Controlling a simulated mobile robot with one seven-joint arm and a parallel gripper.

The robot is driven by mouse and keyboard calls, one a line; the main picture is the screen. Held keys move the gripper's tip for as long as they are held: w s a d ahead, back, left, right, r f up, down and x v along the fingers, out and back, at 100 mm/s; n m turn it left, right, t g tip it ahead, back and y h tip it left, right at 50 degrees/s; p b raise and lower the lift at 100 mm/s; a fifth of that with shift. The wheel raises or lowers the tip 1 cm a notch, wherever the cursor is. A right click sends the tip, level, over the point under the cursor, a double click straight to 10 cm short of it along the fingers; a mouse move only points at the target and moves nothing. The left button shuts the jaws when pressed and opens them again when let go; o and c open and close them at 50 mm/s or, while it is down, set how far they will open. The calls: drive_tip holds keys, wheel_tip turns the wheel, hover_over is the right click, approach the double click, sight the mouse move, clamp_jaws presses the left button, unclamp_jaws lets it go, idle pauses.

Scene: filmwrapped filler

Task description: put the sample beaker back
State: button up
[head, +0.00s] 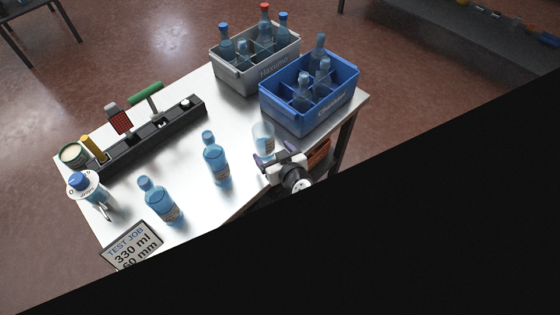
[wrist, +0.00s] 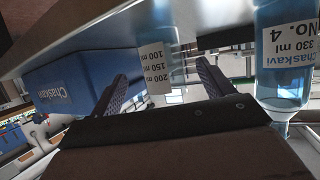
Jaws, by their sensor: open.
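The sample beaker (head: 263,138) looks like a clear, pale glass vessel standing upright on the metal table (head: 190,125), in front of the blue crate. My gripper (head: 276,161) is at the table's near edge, right beside the beaker. In the wrist view the beaker (wrist: 157,45), with a white volume label, shows between the two open fingers of my gripper (wrist: 162,72). I cannot tell whether the fingers reach around it or stop short. Nothing is visibly held.
A blue crate (head: 287,118) and a grey crate (head: 228,79) hold bottles. Blue bottles (head: 217,165) (head: 163,204) stand left of my gripper; one labelled No. 4 (wrist: 285,45) is close in the wrist view. A black rack (head: 140,142) and test sign (head: 130,246) are further left.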

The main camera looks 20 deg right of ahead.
drive_tip(key=v, duration=0.5)
drive_tip(key=shift+b, duration=0.3)
